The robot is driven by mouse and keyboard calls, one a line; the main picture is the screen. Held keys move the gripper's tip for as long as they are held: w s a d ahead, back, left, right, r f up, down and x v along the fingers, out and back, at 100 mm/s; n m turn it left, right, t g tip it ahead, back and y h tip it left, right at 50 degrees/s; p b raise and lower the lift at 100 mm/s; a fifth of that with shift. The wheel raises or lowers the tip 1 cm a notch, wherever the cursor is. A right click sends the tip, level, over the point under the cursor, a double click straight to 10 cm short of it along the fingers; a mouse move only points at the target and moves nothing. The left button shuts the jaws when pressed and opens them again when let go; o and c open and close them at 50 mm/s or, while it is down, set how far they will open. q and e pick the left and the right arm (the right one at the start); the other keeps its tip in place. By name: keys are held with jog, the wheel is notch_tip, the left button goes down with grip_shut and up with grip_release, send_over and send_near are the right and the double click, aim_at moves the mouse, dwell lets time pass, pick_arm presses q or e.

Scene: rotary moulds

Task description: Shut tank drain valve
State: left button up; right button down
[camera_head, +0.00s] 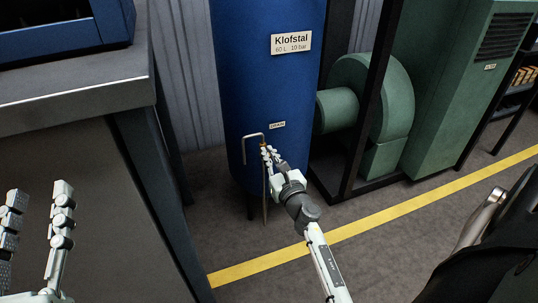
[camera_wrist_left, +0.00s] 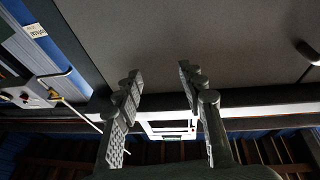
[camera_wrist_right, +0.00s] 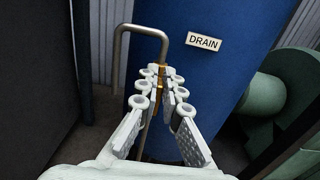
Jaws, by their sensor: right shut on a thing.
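The blue tank (camera_head: 268,90) bears a "DRAIN" label (camera_head: 277,125), which also shows in the right wrist view (camera_wrist_right: 204,43). Below the label is the tank drain valve (camera_wrist_right: 163,68), a small brass-coloured body joined to a bent grey pipe (camera_wrist_right: 120,50). My right gripper (camera_head: 268,152) is at the valve, low on the tank's front. In the right wrist view its fingers (camera_wrist_right: 158,82) close around the brass-coloured part and hide most of it; the handle's exact angle cannot be told. My left gripper (camera_head: 40,215) is open and empty at lower left, far from the valve; its spread fingers (camera_wrist_left: 162,100) show in the left wrist view.
A grey bench or cabinet (camera_head: 75,110) stands at left, between my left gripper and the tank. A yellow line (camera_head: 390,215) crosses the clear floor.

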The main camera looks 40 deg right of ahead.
dwell(0.3)
pick_arm(q)
jog(key=shift+w+f, duration=0.1)
jog(key=shift+f, duration=0.2)
jog(key=shift+w+a+f+g+y, duration=0.1)
jog(key=shift+a+f+g+y, duration=0.05)
jog(key=shift+f+g+y, duration=0.15)
jog(key=w+a+f+g+y+p, duration=0.1)
jog(key=a+f+g+y+p, duration=0.1)
jog(key=f, duration=0.6)
jog(key=shift+a+g, duration=0.55)
jog(key=shift+g, duration=0.35)
pick_arm(e)
jog(key=shift+s+d+f+m, duration=0.1)
jog(key=shift+d+f+m, duration=0.25)
jog(key=shift+m, duration=2.8)
jog(key=shift+s+d+f+m, duration=0.1)
jog(key=shift+d+f+m, duration=0.2)
jog(key=shift+m, duration=2.9)
jog(key=shift+d+f+m, duration=0.25)
jog(key=shift+f+m, duration=0.1)
jog(key=shift+m, duration=2.8)
pick_arm(q)
jog(key=shift+w, duration=0.1)
